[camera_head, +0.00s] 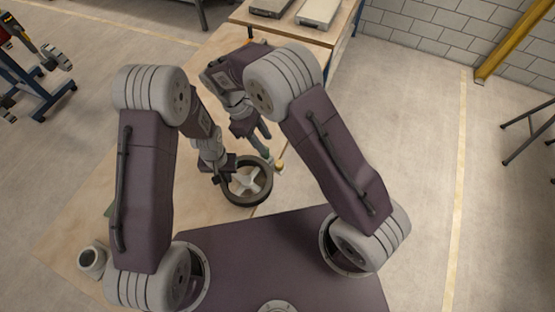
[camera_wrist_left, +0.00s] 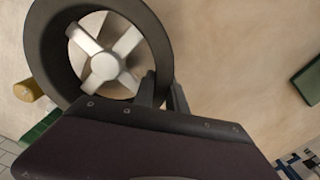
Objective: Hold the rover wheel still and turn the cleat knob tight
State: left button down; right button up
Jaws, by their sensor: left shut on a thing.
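The rover wheel (camera_head: 247,181) has a thick dark rim and pale spokes and stands on the wooden table. It also fills the upper left of the left wrist view (camera_wrist_left: 105,67). My left gripper (camera_head: 222,172) is shut on the wheel's rim at its left side in the head view; its fingers straddle the rim wall in the wrist view. The yellow cleat knob (camera_head: 279,166) is just right of the rim, and also shows in the wrist view (camera_wrist_left: 27,90).
A grey cup-like part (camera_head: 92,260) stands at the table's lower left. A green block (camera_wrist_left: 308,82) lies at the right of the wrist view. Bare table surrounds the wheel on the left.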

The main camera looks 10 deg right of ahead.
aim_at(279, 163)
jog(key=x, duration=1.2)
jog(key=shift+d, duration=0.1)
